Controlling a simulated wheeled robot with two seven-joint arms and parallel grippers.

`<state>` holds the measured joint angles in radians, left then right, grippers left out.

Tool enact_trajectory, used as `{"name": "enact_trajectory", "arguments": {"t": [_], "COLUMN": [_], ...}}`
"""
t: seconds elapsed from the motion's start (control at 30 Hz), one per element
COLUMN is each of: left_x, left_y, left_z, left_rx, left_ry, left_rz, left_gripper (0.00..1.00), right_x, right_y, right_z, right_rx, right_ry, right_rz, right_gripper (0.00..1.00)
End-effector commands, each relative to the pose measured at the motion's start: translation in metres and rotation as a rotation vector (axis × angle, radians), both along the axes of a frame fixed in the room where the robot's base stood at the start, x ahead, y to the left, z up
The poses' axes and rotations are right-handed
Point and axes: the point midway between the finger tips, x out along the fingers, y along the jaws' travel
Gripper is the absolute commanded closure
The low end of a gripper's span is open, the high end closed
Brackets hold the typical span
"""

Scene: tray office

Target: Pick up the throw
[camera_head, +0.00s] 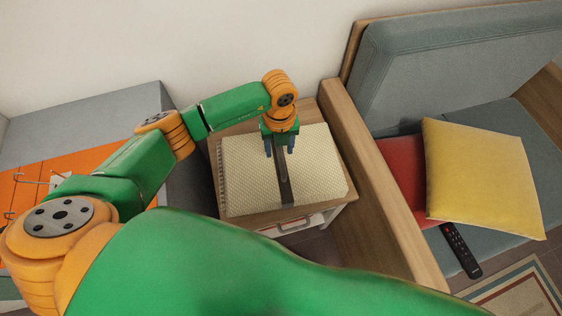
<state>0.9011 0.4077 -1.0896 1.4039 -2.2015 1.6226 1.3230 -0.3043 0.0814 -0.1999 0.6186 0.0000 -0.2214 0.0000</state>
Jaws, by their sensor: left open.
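A cream, knitted-looking throw (245,178) lies flat, apparently folded, on a small wooden side table (309,112). A narrow dark strip (285,183) runs across its middle, from under the gripper to its front edge. My left gripper (280,150) points down over the back middle part of the throw. Its two dark fingers are open, with the upper end of the dark strip between them in the picture. I cannot tell whether the fingers touch the throw. My right gripper is not in view.
A sofa with a wooden armrest (382,190) stands close right of the table. On it are a yellow cushion (482,178), a red cushion (400,168) and a black remote (460,250). A grey cabinet with an orange surface (22,190) is at left; a wall is behind.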

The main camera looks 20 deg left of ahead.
Motion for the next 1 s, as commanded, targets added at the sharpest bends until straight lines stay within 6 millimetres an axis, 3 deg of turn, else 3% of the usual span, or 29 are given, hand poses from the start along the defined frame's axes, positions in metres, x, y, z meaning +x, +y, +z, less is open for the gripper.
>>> {"name": "enact_trajectory", "arguments": {"t": [0.1, 0.33, 0.37, 0.53, 0.57, 1.0], "left_x": [0.0, 0.0, 0.0, 0.0, 0.0, 0.0], "left_y": [-0.001, -0.001, -0.001, -0.001, -0.001, -0.001], "left_z": [-0.019, -0.021, -0.021, -0.021, -0.021, -0.02], "left_rx": [-0.002, -0.004, -0.004, -0.004, -0.004, -0.005], "left_ry": [0.002, 0.0, 0.0, 0.0, 0.0, -0.001], "left_rz": [-0.001, -0.003, -0.003, -0.003, -0.003, -0.003], "left_gripper": [0.46, 0.46, 0.51, 0.97, 1.0, 1.0], "right_x": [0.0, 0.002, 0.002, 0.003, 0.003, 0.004], "right_y": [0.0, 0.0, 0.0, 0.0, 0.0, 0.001], "right_z": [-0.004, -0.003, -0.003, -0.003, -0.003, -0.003], "right_rx": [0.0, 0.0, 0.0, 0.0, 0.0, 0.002], "right_ry": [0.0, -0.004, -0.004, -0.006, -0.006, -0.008], "right_rz": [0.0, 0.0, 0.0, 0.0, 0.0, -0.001], "right_gripper": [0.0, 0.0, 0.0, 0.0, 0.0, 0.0]}}
